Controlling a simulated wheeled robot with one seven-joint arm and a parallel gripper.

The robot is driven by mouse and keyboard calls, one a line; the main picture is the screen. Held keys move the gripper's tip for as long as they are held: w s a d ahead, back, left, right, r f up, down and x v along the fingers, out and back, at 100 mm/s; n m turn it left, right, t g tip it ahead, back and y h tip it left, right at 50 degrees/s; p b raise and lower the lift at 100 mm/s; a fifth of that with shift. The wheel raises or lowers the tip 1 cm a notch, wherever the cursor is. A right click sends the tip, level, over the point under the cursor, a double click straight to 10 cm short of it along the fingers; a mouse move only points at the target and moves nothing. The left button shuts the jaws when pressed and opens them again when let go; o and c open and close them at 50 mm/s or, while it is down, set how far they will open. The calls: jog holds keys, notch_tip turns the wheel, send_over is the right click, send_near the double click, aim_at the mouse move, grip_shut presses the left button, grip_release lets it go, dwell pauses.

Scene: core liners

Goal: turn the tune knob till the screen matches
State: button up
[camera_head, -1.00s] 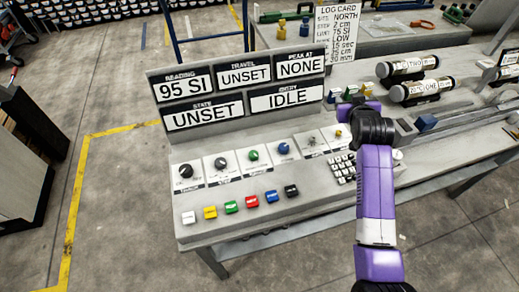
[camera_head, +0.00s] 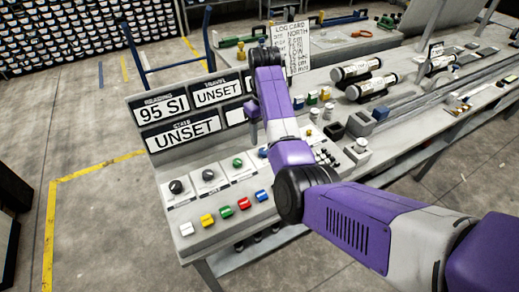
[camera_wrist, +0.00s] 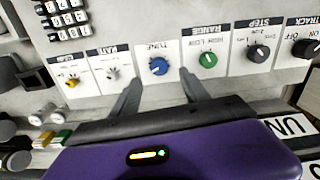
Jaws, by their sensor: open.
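The blue tune knob (camera_wrist: 159,66) shows in the wrist view on its white label plate, between the green range knob (camera_wrist: 208,59) and another small knob. My gripper (camera_wrist: 160,85) is open, its two dark fingers apart and pointing toward the tune knob. Nothing is between the fingers, and no contact with the knob shows. In the head view my arm covers most of the tune knob. The reading screen (camera_head: 163,107) says 95 SI; the state screen (camera_head: 182,134) and travel screen (camera_head: 219,92) say UNSET. The peak and entry screens are mostly hidden. The log card (camera_head: 291,47) stands behind.
Black track (camera_wrist: 305,48) and step (camera_wrist: 258,53) knobs sit beside range. Coloured buttons (camera_head: 226,212) line the panel's front. A keypad (camera_wrist: 65,18) lies beyond the small knobs. Core tubes (camera_head: 357,71) lie on the bench to the right.

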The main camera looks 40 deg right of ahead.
aim_at(264, 151)
jog(key=shift+d+f+p, duration=0.1)
jog(key=shift+f+p, duration=0.25)
jog(key=shift+f, duration=3.2)
grip_shut()
jog(key=shift+r+m+p, duration=0.15)
jog(key=shift+m+p, duration=0.3)
jog(key=shift+m, duration=0.25)
jog(key=shift+m+p, duration=0.35)
jog(key=shift+m, duration=0.95)
grip_release()
